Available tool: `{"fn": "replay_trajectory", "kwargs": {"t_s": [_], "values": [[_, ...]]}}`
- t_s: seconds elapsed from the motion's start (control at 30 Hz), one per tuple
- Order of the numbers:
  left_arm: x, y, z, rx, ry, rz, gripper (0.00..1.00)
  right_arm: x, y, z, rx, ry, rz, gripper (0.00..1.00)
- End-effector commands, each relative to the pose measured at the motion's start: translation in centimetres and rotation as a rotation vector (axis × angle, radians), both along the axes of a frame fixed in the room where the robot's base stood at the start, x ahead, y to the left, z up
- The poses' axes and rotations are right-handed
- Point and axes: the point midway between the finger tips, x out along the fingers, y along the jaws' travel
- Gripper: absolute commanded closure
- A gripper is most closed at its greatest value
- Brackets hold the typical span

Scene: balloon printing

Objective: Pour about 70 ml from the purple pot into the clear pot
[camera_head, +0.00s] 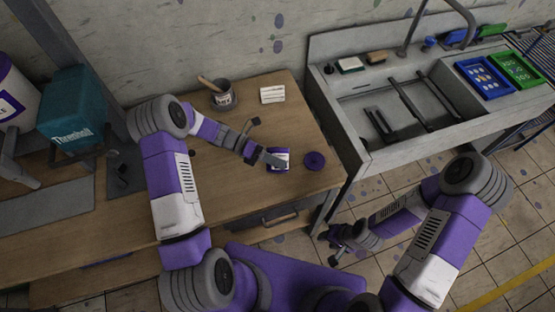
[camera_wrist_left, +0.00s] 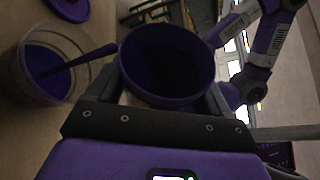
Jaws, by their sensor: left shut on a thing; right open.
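My left gripper (camera_head: 272,158) is shut on the purple pot (camera_head: 279,165), which has a pale label, near the right end of the wooden workbench. In the left wrist view the purple pot (camera_wrist_left: 165,65) sits between the fingers with its dark mouth showing; its fill level cannot be told. The clear pot (camera_wrist_left: 25,85) stands just left of it there, with purple contents and a purple stick leaning over its rim. I cannot make out the clear pot in the head view. My right gripper (camera_head: 340,248) is open and empty, in front of the bench, above the floor.
A round purple lid (camera_head: 314,160) lies right of the purple pot. A grey tin (camera_head: 222,98) with a wooden handle and a white card (camera_head: 272,94) are at the back. A teal box (camera_head: 75,105) stands left. A sink (camera_head: 375,100) adjoins right, beyond the bench edge.

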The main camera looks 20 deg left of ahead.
Motion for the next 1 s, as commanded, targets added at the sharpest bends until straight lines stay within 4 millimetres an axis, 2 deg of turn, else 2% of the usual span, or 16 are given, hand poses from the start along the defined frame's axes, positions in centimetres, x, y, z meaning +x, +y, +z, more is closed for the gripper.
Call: {"fn": "replay_trajectory", "kwargs": {"t_s": [0.8,1.0], "values": [[0.00,-0.02,-0.03,-0.010,0.035,0.000,0.58,0.00,-0.01,0.36,0.000,0.000,0.000,0.57],[-0.02,-0.01,0.06,-0.001,0.000,0.001,0.58,0.00,0.00,0.45,0.000,0.000,0.000,0.57]]}}
